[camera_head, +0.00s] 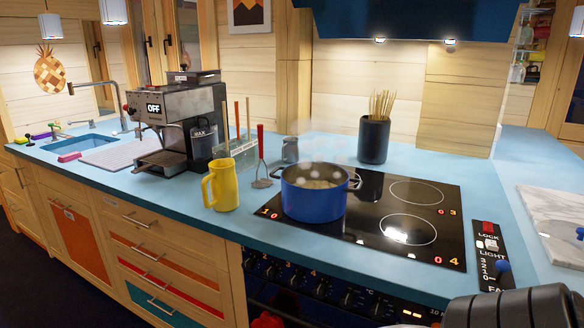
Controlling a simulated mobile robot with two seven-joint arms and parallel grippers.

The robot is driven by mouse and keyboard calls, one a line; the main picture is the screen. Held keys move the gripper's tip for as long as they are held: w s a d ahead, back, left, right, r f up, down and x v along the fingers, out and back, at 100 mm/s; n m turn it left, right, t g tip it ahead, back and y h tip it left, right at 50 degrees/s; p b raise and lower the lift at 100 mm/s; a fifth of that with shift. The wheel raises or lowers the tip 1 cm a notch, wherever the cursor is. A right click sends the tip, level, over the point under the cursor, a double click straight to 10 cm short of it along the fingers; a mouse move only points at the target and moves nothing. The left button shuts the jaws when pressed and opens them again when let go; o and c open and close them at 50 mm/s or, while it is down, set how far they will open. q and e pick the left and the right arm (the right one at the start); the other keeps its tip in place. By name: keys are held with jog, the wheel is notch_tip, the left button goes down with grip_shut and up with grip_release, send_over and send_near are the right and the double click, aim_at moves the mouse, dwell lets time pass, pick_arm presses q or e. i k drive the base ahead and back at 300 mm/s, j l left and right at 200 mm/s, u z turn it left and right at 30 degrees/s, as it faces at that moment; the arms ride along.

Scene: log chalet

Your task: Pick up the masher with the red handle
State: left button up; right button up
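The masher with the red handle (261,143) stands upright on the blue counter, between the coffee machine and the blue pot. Its metal head (262,183) is at the counter surface, just left of the pot. The handle points up; I cannot tell whether it leans on the clear holder behind it. Neither gripper's fingers are in view. A dark grey ribbed part, likely of my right arm, fills the bottom right corner, far from the masher.
A steaming blue pot (313,202) sits on the black cooktop (385,238). A yellow jug (223,186) stands left of the masher. A clear holder (238,160) with wooden-handled utensils and a coffee machine (178,118) are behind. A grey jar (290,150) and black container (373,142) stand farther back.

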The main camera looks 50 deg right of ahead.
aim_at(260, 127)
jog(key=z, duration=1.6)
jog(key=j+z, duration=0.1)
jog(key=z, duration=0.35)
jog(key=j+z, duration=0.15)
jog(key=z, duration=0.3)
jog(key=j+z, duration=0.6)
jog(key=j, duration=0.15)
jog(key=j+z, duration=0.15)
jog(key=j, duration=0.25)
jog(key=k+j+z, duration=0.1)
jog(key=j, duration=0.25)
jog(key=k+j+z, duration=0.15)
jog(key=j, duration=0.2)
jog(key=k+j+z, duration=0.15)
jog(key=j, duration=0.2)
